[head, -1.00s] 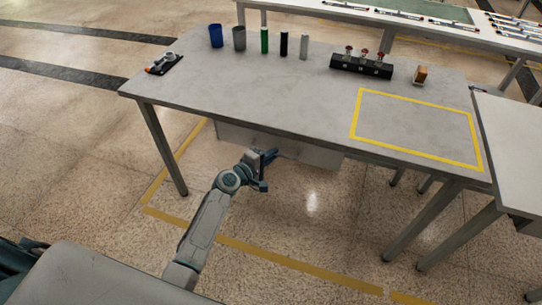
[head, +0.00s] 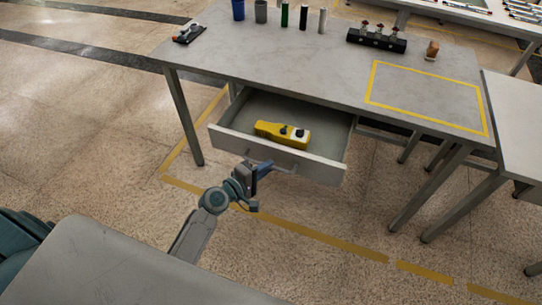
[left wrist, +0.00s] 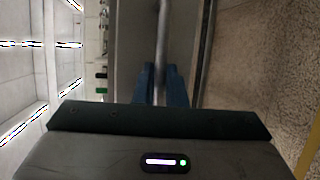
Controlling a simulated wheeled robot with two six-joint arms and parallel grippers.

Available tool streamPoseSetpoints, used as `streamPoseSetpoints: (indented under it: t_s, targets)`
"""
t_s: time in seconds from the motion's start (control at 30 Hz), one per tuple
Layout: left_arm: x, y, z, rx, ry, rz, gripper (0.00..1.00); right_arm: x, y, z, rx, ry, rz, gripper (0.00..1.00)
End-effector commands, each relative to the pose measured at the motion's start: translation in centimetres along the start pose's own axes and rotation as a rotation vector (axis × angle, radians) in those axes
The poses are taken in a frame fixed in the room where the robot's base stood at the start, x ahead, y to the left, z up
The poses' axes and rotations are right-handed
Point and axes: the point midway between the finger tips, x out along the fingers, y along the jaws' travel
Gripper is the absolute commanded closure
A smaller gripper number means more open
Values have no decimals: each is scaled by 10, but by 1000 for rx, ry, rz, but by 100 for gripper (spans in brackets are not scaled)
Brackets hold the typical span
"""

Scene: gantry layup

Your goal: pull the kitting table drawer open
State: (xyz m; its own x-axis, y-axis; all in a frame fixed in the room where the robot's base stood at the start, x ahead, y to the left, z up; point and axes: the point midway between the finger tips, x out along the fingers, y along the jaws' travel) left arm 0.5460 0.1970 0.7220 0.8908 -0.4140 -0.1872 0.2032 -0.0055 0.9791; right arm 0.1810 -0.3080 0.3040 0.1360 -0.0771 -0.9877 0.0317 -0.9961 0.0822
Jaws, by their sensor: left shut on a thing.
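The kitting table (head: 330,65) is grey, with its drawer (head: 322,171) pulled well out below the front edge. A yellow device (head: 268,128) with black and pale parts lies inside the drawer. My left gripper (head: 266,168) is at the drawer's front and is shut on the drawer handle (head: 285,168). In the left wrist view the blue fingers (left wrist: 161,85) stand on either side of the bar-shaped handle (left wrist: 162,40). My right gripper is in neither view.
On the tabletop stand several cups and cylinders (head: 284,15), a black block with red-topped parts (head: 376,40), a small brown item (head: 432,50) and a dark tool (head: 188,33). A yellow outline marks the right side. Another table (head: 520,110) adjoins at right. Floor before the drawer is clear.

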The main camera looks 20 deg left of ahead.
Motion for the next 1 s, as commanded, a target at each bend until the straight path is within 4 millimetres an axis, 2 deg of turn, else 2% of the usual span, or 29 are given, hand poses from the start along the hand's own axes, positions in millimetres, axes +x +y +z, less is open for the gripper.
streamPoseSetpoints:
  t_s: [0.23, 0.63, 0.67, 0.77, 1.0]
  targets:
    - [-17, -4, 7, 1, 0, 0, 100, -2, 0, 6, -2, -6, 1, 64]
    - [-18, -4, 8, 0, 1, 0, 100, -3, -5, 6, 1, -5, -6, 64]
    - [-18, -4, 8, 0, 1, 0, 87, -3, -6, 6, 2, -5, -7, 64]
    - [-18, -4, 8, 0, 1, 0, 68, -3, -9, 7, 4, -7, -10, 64]
    - [-18, -4, 8, 0, 1, 0, 68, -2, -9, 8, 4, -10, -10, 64]
